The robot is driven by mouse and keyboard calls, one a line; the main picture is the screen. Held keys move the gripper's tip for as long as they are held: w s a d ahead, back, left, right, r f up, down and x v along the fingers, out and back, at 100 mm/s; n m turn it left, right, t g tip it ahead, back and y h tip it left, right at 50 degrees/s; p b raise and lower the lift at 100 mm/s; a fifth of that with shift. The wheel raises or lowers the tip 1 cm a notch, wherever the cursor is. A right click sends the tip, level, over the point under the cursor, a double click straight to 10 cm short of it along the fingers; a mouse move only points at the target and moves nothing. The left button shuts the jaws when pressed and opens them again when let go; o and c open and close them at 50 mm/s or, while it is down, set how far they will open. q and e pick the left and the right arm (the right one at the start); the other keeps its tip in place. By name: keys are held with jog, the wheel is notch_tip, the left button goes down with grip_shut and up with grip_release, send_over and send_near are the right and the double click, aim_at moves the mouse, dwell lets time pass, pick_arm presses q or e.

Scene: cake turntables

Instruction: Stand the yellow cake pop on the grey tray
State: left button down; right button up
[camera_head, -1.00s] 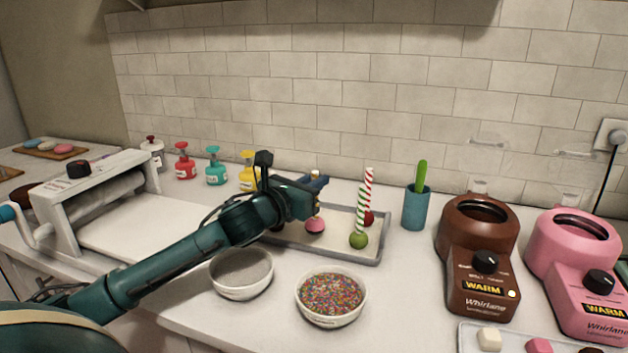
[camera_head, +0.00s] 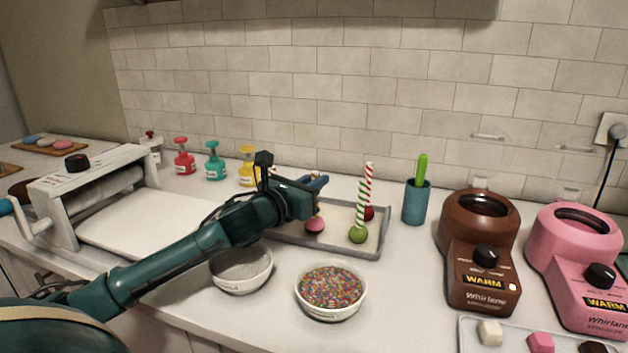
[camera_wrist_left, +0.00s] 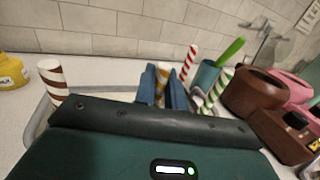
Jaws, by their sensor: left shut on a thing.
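My left gripper (camera_head: 319,185) is above the grey tray (camera_head: 376,246), shut on a gold-and-white striped stick (camera_wrist_left: 162,78) in the left wrist view. No yellow ball is visible. A green cake pop (camera_head: 358,234) and a red one (camera_head: 369,213) stand on the tray with their sticks up. A brown-and-white stick (camera_wrist_left: 53,82) stands left of the gripper; its ball is hidden. My right gripper is out of view.
Bowls of white grains (camera_head: 241,283) and sprinkles (camera_head: 331,292) stand in front of the tray. A blue cup (camera_head: 416,205) with a green handle is to its right, then brown (camera_head: 478,235) and pink (camera_head: 571,245) warmers. A white sheeter (camera_head: 90,195) stands left.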

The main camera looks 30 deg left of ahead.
pick_arm(q)
jog(key=shift+f, duration=0.2)
jog(key=c, duration=1.4)
grip_release()
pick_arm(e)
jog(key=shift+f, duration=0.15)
pick_arm(q)
jog(key=shift+s+f, duration=0.1)
jog(key=shift+s, duration=0.15)
jog(key=s, duration=0.8)
jog(key=s+a, duration=0.1)
jog(key=s, duration=0.3)
jog(key=shift+s+b, duration=0.3)
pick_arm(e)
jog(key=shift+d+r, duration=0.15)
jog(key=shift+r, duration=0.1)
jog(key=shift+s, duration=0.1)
